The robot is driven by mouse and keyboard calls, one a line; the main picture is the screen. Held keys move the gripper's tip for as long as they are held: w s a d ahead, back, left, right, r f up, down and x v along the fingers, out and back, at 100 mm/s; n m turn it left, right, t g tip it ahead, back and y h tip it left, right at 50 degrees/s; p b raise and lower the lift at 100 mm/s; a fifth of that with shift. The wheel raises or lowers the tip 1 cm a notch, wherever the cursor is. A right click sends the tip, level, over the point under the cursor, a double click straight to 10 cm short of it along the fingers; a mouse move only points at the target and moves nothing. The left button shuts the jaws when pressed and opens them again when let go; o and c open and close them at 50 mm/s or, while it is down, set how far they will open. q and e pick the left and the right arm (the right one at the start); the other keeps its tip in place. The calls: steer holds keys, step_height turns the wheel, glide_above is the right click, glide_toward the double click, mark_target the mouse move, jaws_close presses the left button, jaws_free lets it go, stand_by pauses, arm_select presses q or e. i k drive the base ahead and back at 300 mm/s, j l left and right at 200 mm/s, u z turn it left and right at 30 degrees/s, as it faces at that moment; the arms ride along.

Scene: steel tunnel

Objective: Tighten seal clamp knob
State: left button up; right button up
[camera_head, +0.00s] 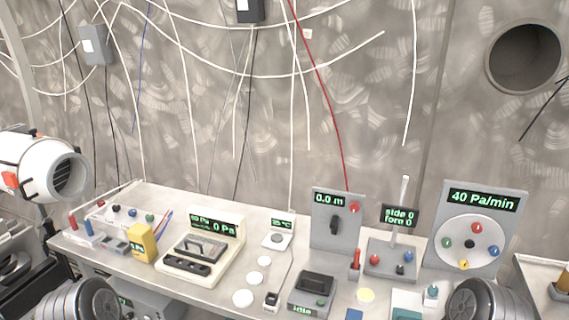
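A grey panel (515,205) with a green readout of 40 Pa/min stands at the right of the bench. On it a round pale plate (455,229) carries a red knob (477,227), a blue knob (493,251), a yellow knob (463,264) and a green knob (446,242) around a dark centre knob (469,243). No label names the seal clamp knob, so I cannot tell which one it is. Dark ribbed rounded parts, apparently of my arms, show at the bottom left and bottom right. I see no gripper fingers of either hand.
The pale bench (200,298) holds a 0 Pa gauge box (222,225), a yellow meter (143,243), a 0.0 m panel (330,230) and a lever unit (397,245). A white cylinder (35,168) juts in at left. Cables hang along the wall; a round opening (524,57) is at upper right.

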mark_target(433, 290)
steer(key=z, duration=1.1)
